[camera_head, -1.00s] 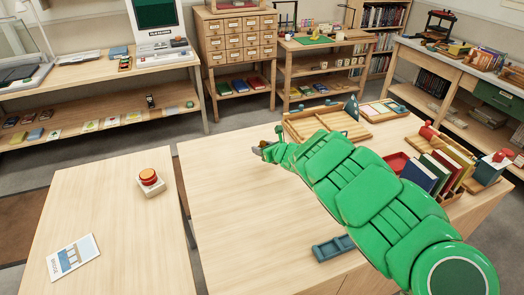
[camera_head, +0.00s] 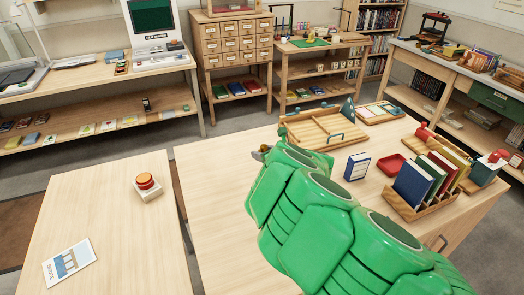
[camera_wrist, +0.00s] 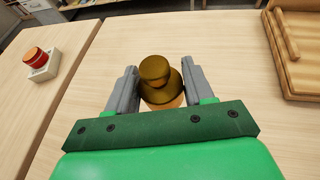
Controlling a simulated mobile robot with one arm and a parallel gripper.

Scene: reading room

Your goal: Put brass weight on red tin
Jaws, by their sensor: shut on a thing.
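The brass weight (camera_wrist: 155,72) is a stepped, knobbed piece between the grey fingers of my gripper (camera_wrist: 160,80) in the wrist view. My gripper is shut on it. In the head view, a small brass-coloured bit (camera_head: 264,148) shows at the end of my green arm, over the far left part of the middle table (camera_head: 215,165). Whether the weight is clear of the tabletop, I cannot tell. A shallow, open red container (camera_head: 390,165), likely the red tin, sits on the same table to the right, beside the book rack. Its inside looks empty.
A wooden tray (camera_head: 318,128) stands behind my gripper. A blue book (camera_head: 357,166) and a book rack (camera_head: 419,207) flank the red container. A red button on a white base (camera_head: 148,187) and a card (camera_head: 69,263) lie on the left table.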

